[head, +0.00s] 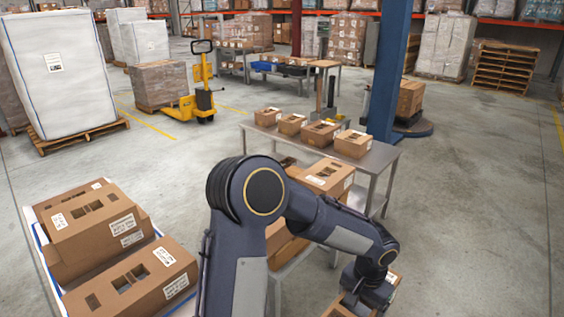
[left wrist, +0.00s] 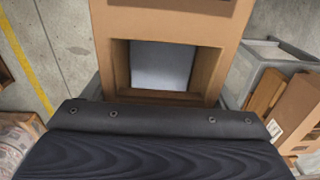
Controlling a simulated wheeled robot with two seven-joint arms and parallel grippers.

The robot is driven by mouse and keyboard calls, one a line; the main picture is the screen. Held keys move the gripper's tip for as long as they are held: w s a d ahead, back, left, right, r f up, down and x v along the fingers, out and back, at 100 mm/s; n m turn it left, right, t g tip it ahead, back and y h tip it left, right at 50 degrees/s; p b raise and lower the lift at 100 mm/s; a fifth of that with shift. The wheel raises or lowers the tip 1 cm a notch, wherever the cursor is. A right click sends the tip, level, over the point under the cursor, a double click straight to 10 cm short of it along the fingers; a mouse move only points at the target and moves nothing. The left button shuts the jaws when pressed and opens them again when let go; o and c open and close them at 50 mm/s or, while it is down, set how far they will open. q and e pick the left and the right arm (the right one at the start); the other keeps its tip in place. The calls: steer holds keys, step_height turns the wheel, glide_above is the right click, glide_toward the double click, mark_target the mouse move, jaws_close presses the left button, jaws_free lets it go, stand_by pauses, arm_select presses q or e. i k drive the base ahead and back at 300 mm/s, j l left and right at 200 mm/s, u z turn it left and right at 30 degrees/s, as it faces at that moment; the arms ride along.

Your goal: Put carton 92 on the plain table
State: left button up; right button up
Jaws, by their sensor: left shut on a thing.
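My left gripper (head: 371,290) is at the bottom right of the head view, its jaws mostly hidden by my own wrist. It is shut on a brown carton (head: 336,310), of which only parts show around the wrist. In the left wrist view the carton (left wrist: 180,22) fills the top middle, with a square opening that shows something pale grey inside. I cannot read a number on it. A grey metal table (head: 378,160) in the middle bears several cartons (head: 353,144). I cannot tell if it is the plain table. My right gripper is not in view.
Cartons (head: 327,176) stand on a lower surface before the metal table, partly behind my arm. Large cartons (head: 95,232) sit at the lower left. A blue post (head: 390,70) rises behind the table. A yellow pallet truck (head: 203,90) stands farther back. Floor at the right is clear.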

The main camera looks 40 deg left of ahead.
mark_target(379, 160)
steer(key=i+u, duration=0.15)
steer(key=i, duration=0.6)
steer(key=i+u, duration=0.1)
steer(key=i, duration=0.65)
steer(key=i+l+u, duration=0.15)
steer(key=i, duration=0.6)
steer(key=i+j, duration=0.25)
steer(key=i, duration=0.2)
steer(key=i+j, duration=0.25)
steer(key=i, duration=0.2)
steer(key=i+j+z, duration=0.1)
steer(key=i+j, duration=0.15)
steer(key=i, duration=0.2)
steer(key=i+j, duration=0.25)
steer(key=i, duration=0.2)
